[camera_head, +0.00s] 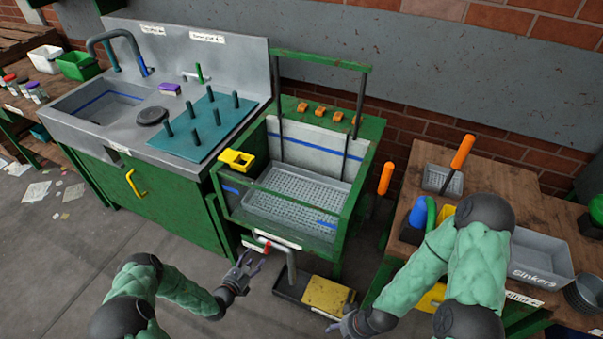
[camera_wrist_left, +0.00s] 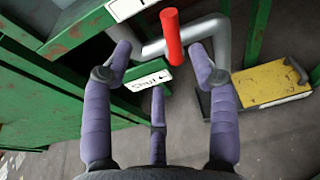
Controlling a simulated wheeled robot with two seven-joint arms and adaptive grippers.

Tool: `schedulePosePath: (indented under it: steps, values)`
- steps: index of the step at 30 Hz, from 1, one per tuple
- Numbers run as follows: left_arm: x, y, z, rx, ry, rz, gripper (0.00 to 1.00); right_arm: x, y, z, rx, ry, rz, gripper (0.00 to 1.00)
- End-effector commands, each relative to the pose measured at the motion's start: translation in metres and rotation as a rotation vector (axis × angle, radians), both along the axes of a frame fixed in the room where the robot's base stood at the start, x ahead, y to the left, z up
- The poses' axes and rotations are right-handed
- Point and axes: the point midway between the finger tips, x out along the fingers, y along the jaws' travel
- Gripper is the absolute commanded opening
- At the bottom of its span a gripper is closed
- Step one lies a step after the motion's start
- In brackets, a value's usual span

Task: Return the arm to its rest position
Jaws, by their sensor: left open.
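My left gripper (camera_head: 246,265) is open and empty, low in front of the green wash station, beside the drain pipe with the red lever (camera_head: 267,247). In the left wrist view its purple fingers are spread, and the red lever (camera_wrist_left: 172,35) shows beyond them on the grey pipe (camera_wrist_left: 200,33). I cannot tell the exact gap between the fingers and the lever. My right gripper (camera_head: 343,325) shows at the bottom of the head view, partly cut off, and its jaws are unclear.
The green-framed wash basin (camera_head: 297,193) stands ahead. A yellow pedal (camera_head: 327,297) lies on the floor to the right. A wooden bench (camera_head: 480,180) with a grey Sinkers bin (camera_head: 540,258) stands at right. A sink unit (camera_head: 110,110) is at left.

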Motion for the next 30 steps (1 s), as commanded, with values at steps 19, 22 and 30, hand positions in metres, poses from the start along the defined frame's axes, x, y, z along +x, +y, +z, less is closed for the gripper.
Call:
schedulePosePath:
  steps: [19,22,30]
  values:
    - [-0.029,-0.066,0.000,0.018,0.082,-0.281,0.59,0.000,0.000,0.000,0.000,0.000,0.000,0.56]
    - [-0.067,-0.111,0.001,0.064,0.145,-0.521,0.59,0.000,0.000,0.000,0.000,0.000,0.000,0.56]
    - [-0.191,-0.164,0.004,0.323,0.240,-1.150,0.59,0.000,0.000,0.000,0.000,0.000,0.000,0.56]
